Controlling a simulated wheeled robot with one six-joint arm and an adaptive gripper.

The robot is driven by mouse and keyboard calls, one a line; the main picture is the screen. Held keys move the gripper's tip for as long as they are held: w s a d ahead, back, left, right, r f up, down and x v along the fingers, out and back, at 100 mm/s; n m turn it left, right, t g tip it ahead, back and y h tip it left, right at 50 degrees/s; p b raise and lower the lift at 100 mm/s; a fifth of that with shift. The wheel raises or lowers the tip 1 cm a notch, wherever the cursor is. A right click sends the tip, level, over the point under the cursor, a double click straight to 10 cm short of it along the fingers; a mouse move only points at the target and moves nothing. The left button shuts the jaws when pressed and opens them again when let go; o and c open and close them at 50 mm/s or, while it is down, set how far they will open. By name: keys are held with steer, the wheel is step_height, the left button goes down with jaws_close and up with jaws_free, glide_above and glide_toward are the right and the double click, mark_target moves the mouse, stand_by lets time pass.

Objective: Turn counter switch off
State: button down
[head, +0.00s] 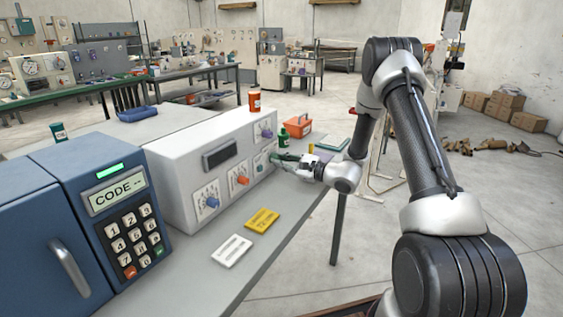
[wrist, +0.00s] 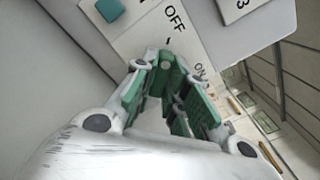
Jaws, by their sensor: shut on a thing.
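The white control box (head: 205,158) stands on the grey bench, with several small dial panels on its front. My gripper (head: 279,160) reaches in from the right to the lower right panel of the box and covers part of it. In the wrist view, the white switch plate (wrist: 145,36) carries the words OFF and ON. My gripper (wrist: 166,66) has its green-padded fingers closed together at the plate, between the two words. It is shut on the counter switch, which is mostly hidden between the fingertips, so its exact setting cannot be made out.
A blue keypad cabinet (head: 125,215) stands left of the box. A yellow card (head: 262,220) and a white card (head: 231,250) lie in front of it. An orange cup (head: 254,102) stands on top. A green bottle (head: 283,138) and an orange toolbox (head: 298,126) are close beyond my gripper.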

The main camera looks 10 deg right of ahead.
stand_by(0.4)
steer(key=c, duration=1.4)
jaws_free()
steer(key=shift+c, duration=0.2)
steer(key=v, duration=1.2)
steer(key=shift+r, duration=0.1)
